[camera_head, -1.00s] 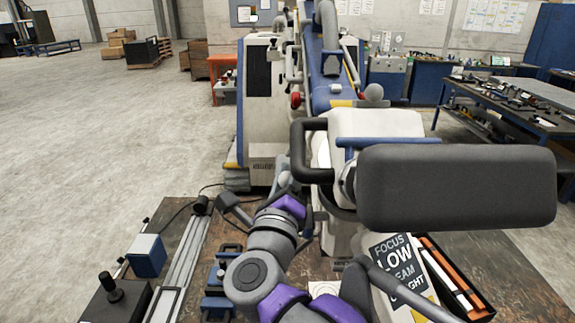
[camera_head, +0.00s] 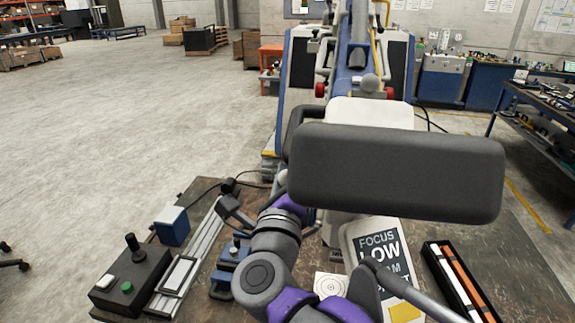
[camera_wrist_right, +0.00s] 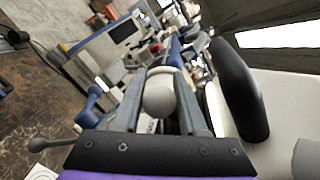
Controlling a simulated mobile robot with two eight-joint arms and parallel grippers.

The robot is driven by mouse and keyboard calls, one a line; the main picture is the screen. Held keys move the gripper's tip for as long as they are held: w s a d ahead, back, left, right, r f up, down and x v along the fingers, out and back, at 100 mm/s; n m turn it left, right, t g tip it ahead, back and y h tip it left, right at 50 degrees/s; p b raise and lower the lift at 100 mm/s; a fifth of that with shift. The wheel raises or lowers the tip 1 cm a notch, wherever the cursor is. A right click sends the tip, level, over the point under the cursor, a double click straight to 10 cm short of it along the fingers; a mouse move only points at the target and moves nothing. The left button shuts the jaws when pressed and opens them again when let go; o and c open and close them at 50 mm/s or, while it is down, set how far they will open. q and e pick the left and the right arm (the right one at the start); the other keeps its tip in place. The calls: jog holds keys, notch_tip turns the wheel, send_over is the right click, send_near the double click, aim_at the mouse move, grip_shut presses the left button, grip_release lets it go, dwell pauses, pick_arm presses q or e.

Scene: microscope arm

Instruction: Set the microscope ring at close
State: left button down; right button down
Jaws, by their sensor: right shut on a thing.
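The microscope head, with a white housing (camera_head: 365,113) and a large dark padded block (camera_head: 395,172), hangs over the bench and fills the middle of the head view. The dark loop handle also shows in the right wrist view (camera_wrist_right: 238,88). My right gripper (camera_wrist_right: 162,78) is shut on a pale round knob (camera_wrist_right: 158,97) beside the housing. The knob shows between its fingers in the right wrist view. In the head view my right arm rises from below and the block hides its fingers. I cannot make out the ring or its markings. My left gripper is not in view.
On the bench (camera_head: 510,240) lie a control box (camera_head: 130,280) with a joystick, a blue-and-white block (camera_head: 171,226), a metal rail, a "FOCUS LOW" card (camera_head: 378,240) and a black tray (camera_head: 428,255) of rods. Open floor is at the left.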

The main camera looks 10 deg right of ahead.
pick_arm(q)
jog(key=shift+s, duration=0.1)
pick_arm(e)
jog(key=shift+f, duration=0.15)
jog(key=c, duration=0.9)
grip_release()
jog(key=o, duration=0.4)
jog(key=shift+w, duration=0.1)
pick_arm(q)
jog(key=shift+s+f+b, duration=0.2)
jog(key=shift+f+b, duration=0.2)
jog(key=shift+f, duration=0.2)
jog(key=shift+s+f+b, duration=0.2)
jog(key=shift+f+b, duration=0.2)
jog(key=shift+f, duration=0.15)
pick_arm(e)
jog(key=v, duration=1.1)
jog(key=shift+d, duration=0.15)
